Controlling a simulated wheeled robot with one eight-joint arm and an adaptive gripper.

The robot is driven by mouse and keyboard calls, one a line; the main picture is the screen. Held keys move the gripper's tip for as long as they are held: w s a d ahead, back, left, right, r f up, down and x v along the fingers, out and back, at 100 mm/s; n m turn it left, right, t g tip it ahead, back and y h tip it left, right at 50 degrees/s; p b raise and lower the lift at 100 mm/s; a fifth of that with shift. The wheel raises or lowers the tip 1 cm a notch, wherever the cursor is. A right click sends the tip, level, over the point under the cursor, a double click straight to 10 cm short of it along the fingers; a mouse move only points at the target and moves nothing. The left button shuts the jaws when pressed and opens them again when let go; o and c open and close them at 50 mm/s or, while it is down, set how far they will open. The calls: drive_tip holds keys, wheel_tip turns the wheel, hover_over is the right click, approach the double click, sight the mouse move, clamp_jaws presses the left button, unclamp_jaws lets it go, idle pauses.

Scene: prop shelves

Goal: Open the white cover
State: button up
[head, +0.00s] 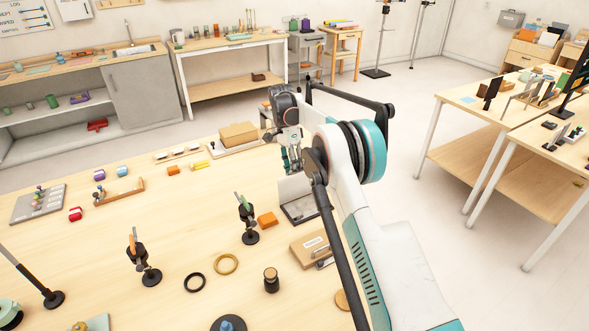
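The white cover (292,187) is a small pale panel standing raised at the back of a flat base with a dark tray-like surface (301,209), near the right edge of the wooden table. My arm hides part of its right side. My gripper (291,166) points down just above and behind the cover's upper edge. Its fingers are small in the head view, and I cannot tell whether they touch the cover or how far apart they are.
A brown box on a board (238,136) is behind.

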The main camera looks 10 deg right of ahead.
drive_tip(key=shift+a, duration=0.15)
drive_tip(key=v, duration=0.7)
drive_tip(key=shift+r, duration=0.2)
drive_tip(key=shift+w, duration=0.1)
